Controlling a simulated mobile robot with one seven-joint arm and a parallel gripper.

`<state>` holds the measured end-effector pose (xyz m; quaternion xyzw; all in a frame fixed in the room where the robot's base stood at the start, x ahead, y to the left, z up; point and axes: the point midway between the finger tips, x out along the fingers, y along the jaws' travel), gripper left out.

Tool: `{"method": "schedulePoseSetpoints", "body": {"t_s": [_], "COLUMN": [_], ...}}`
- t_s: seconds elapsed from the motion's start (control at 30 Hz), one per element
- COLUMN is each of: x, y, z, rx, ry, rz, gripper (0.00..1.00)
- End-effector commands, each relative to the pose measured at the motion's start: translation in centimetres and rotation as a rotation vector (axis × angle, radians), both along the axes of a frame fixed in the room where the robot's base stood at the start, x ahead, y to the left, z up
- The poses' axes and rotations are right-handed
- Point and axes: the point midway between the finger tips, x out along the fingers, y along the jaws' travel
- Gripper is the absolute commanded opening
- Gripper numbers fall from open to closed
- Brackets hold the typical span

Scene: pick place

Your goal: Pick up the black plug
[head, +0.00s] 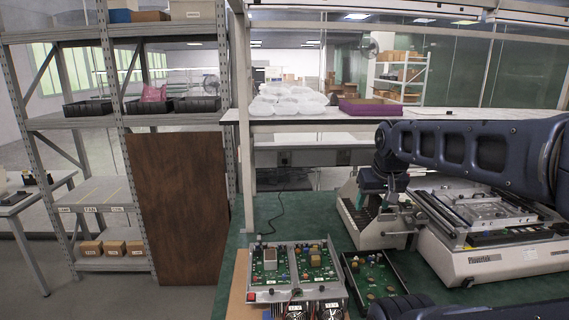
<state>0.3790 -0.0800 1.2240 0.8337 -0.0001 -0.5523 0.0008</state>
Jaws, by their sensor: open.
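I cannot make out a black plug with certainty. A thin black cable (281,211) runs down onto the green table and ends near the back of a circuit-board unit; any plug on it is too small to tell. My gripper (387,206) hangs at the end of my dark blue arm, pointing down over the grey machine at the right of the table. It is open, with nothing visible between its fingers. The fingers are small and partly blend with the machine behind them.
The circuit-board unit with fans (295,277) stands at the front left of the green table (318,213). A black tray with a green board (373,279) lies beside it. A white machine (494,256) fills the right. A metal shelf (107,122) stands left. Bare green table shows behind the boards.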

Motion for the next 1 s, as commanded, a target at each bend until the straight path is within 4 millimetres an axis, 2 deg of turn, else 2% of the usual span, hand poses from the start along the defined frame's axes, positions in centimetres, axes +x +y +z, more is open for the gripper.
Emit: {"method": "schedulePoseSetpoints", "body": {"t_s": [0.2, 0.27, 0.37, 0.7, 1.0], "x": [0.4, 1.1, 3.4, 14.8, 25.6], "y": [0.0, 0.1, 0.3, 0.7, 1.0], "z": [0.2, 0.5, 1.2, 4.0, 4.5], "rx": [0.004, 0.010, 0.029, 0.105, 0.146], "ry": [-0.003, -0.009, -0.024, -0.112, -0.191], "rz": [0.001, 0.002, 0.004, -0.009, -0.040], "gripper": [0.56, 0.56, 0.56, 0.56, 0.56]}}
